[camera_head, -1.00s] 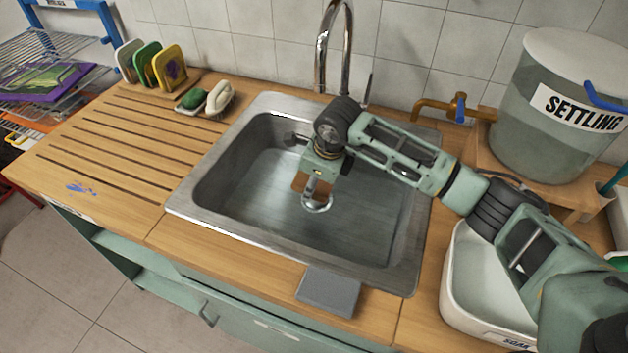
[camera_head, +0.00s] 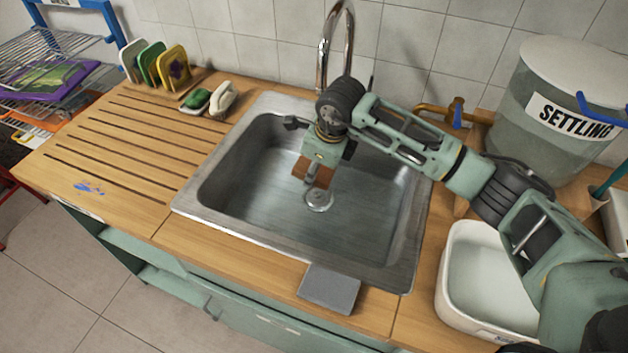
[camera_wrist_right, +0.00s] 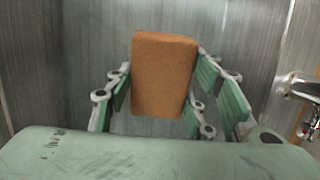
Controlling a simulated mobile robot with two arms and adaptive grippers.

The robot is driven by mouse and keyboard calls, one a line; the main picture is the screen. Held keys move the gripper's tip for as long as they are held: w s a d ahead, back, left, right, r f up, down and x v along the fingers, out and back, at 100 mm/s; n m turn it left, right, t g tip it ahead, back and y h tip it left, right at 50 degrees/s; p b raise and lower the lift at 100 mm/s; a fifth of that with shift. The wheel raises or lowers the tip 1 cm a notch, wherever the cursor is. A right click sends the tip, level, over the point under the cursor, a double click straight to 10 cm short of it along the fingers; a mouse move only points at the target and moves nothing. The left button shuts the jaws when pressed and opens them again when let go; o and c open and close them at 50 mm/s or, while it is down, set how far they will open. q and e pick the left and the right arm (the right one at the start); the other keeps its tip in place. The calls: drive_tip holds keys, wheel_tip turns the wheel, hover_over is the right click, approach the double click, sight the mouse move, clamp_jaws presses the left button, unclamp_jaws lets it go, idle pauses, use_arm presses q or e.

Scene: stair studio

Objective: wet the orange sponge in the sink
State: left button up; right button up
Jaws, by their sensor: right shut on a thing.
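The orange sponge (camera_wrist_right: 163,75) is between the finger pads of my right gripper (camera_wrist_right: 165,88), which is shut on it, in the right wrist view. In the head view my right gripper (camera_head: 317,172) points down inside the metal sink (camera_head: 235,223), and the sponge (camera_head: 322,179) shows partly behind the fingers. The sponge is above the round drain (camera_head: 319,200). I cannot tell whether it touches the sink floor or any water. The curved chrome faucet (camera_head: 324,50) stands behind the sink, behind my right wrist. My left gripper does not show.
A grey pad (camera_head: 329,288) lies at the sink's front edge. A white tray (camera_head: 452,300) stands to the right, near my right arm. A brass tap (camera_head: 456,113) and a tank labelled SETTLING (camera_head: 570,90) are at the back right. The slatted wooden drainboard (camera_head: 110,150) is mostly clear.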

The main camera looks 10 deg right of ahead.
drive_tip(key=shift+r+p, duration=1.3)
drive_tip(key=shift+r, duration=1.65)
drive_tip(key=shift+r, duration=0.1)
drive_tip(key=shift+r+p, duration=0.85)
drive_tip(key=shift+r, duration=1.1)
drive_tip(key=shift+s, duration=0.1)
